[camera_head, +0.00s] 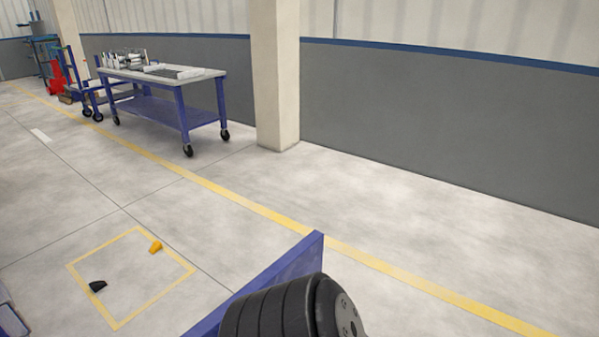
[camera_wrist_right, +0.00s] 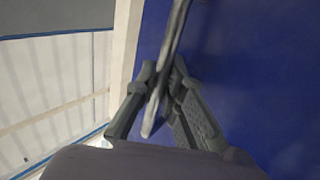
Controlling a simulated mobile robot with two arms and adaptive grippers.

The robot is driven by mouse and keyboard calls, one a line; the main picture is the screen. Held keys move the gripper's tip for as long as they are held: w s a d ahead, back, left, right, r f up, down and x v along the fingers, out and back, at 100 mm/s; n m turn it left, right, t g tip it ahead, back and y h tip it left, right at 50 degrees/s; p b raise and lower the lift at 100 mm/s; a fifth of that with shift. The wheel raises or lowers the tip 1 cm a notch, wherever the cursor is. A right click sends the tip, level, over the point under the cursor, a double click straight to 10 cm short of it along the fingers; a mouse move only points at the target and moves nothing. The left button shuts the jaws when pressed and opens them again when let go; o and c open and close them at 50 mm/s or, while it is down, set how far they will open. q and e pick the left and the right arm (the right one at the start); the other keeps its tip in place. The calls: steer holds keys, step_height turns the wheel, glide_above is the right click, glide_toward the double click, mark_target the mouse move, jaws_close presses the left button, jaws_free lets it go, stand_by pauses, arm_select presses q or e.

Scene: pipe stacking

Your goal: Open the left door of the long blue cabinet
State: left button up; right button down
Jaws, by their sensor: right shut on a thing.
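A blue panel, which looks like the cabinet door (camera_wrist_right: 255,70), fills the right side of the right wrist view. A grey bar handle (camera_wrist_right: 177,30) runs in front of it, slightly tilted. My right gripper (camera_wrist_right: 166,90) is shut on the handle, with a finger on each side of it. In the head view the top of a blue panel (camera_head: 303,254), probably the same door, shows at the bottom middle behind my black arm. The rest of the cabinet and my right gripper are out of the head view. My left gripper is not in view.
A wheeled blue workbench (camera_head: 165,74) stands at the back left, beside a beige pillar (camera_head: 275,75). A yellow-taped square (camera_head: 135,275) on the floor holds a small orange thing (camera_head: 156,247) and a small black thing (camera_head: 98,286). The floor beyond the panel is clear up to the grey wall (camera_head: 450,120).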

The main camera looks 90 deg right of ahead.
steer(key=shift+s, duration=0.15)
steer(key=c, duration=1.7)
jaws_free()
steer(key=shift+o, duration=0.2)
steer(key=shift+a, duration=0.1)
